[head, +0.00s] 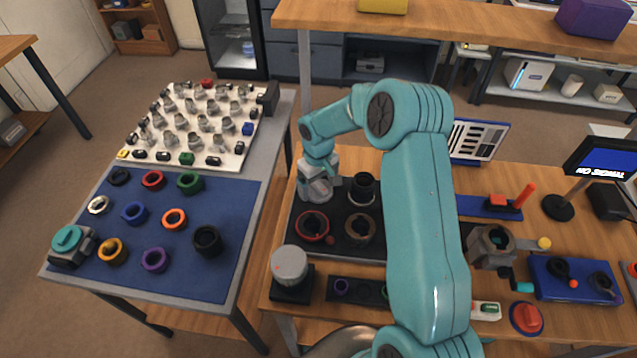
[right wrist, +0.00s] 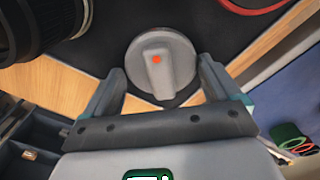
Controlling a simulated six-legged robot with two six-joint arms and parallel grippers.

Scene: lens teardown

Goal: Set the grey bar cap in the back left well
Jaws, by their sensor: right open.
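The grey bar cap (right wrist: 160,62), a round disc with a raised bar and an orange dot, lies at the back left corner of the dark tray (head: 338,246). It appears to be in the back left well, but I cannot tell how deep it sits. My right gripper (head: 320,196) is over that corner. In the right wrist view its two fingers (right wrist: 163,90) are open and apart, one on each side of the cap's near edge, with a gap to it. In the head view the gripper hides the cap. My left gripper is not in view.
The tray also holds a black lens barrel (head: 363,187) at back right, a red ring (head: 312,226) at front left and a brown ring (head: 360,229) at front right. A grey domed cylinder (head: 289,266) stands just in front. A blue mat (head: 215,185) with several coloured rings lies left.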

